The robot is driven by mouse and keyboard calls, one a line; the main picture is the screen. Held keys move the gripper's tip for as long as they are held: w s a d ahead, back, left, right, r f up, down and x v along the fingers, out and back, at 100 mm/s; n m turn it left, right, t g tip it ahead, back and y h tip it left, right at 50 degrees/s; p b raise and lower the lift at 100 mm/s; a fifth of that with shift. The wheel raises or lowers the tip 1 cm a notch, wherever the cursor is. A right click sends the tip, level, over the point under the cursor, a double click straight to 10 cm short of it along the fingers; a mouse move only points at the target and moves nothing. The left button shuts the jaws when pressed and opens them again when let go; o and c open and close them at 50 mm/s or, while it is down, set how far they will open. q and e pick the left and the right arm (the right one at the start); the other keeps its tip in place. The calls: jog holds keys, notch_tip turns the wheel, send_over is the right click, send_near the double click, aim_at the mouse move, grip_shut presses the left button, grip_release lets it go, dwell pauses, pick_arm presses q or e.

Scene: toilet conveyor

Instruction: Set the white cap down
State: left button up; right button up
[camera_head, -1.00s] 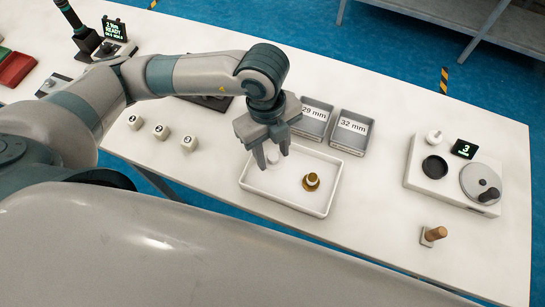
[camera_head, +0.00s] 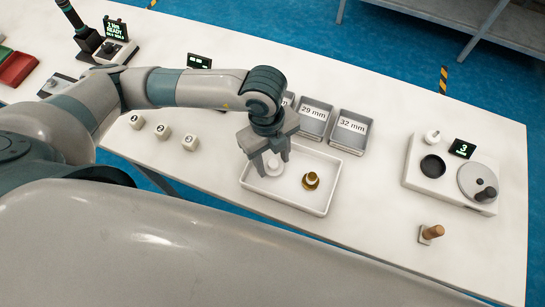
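The white cap (camera_head: 274,167) is in the left part of the shallow white tray (camera_head: 318,209), low between the fingers of my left gripper (camera_head: 272,167). The gripper points down over the tray, with one finger on each side of the cap. I cannot tell whether the fingers touch the cap or stand just clear of it. The cap seems to be at or very near the tray floor. A brass-coloured piece (camera_head: 311,181) stands in the tray to the right of the cap. My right gripper is not in view.
Grey bins marked 29 mm (camera_head: 314,121) and 32 mm (camera_head: 348,133) stand behind the tray. A white device with a crank disc (camera_head: 477,181) is at the right, with a wooden-handled stamp (camera_head: 432,233) in front. Several numbered white blocks (camera_head: 163,131) sit left.

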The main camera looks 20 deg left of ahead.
pick_arm(q)
jog(key=shift+o, duration=0.9)
jog(key=shift+r, duration=0.1)
jog(key=shift+r, duration=0.15)
notch_tip(320, 180, up, 12)
jog(key=a+b, duration=0.1)
jog(key=b, duration=0.1)
jog(key=shift+w+b, duration=0.3)
jog(key=shift+w, duration=0.15)
